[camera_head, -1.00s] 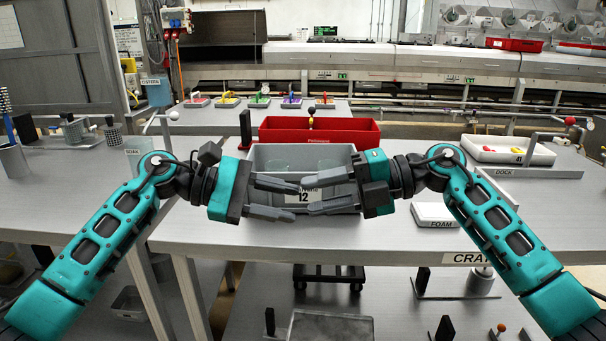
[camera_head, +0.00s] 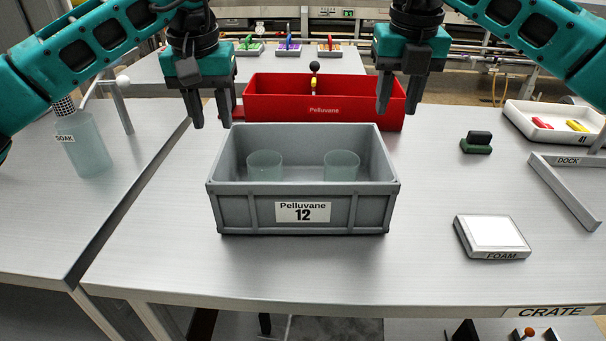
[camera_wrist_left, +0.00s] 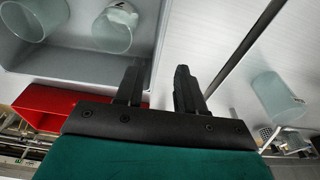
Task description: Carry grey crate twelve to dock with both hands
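Grey crate twelve (camera_head: 303,212), labelled "Pelluvane 12", stands upright on the metal table. Two translucent cups (camera_head: 264,166) (camera_head: 342,166) stand inside it. My left gripper (camera_head: 208,112) is open and empty, fingers down, above and just behind the crate's left side. In the left wrist view its two fingers (camera_wrist_left: 158,88) are apart, with the crate (camera_wrist_left: 85,62) beside them. My right gripper (camera_head: 400,98) is open and empty, above and behind the crate's right side. The dock (camera_head: 572,190) is an angled grey rail labelled "DOCK" at the table's right; its right part is cut off.
A red Pelluvane bin (camera_head: 320,108) stands close behind the crate. A foam pad (camera_head: 492,237), a small dark green block (camera_head: 477,143) and a white tray (camera_head: 553,126) lie to the right. A soak bottle (camera_head: 84,143) stands on the left table. Table between crate and foam is clear.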

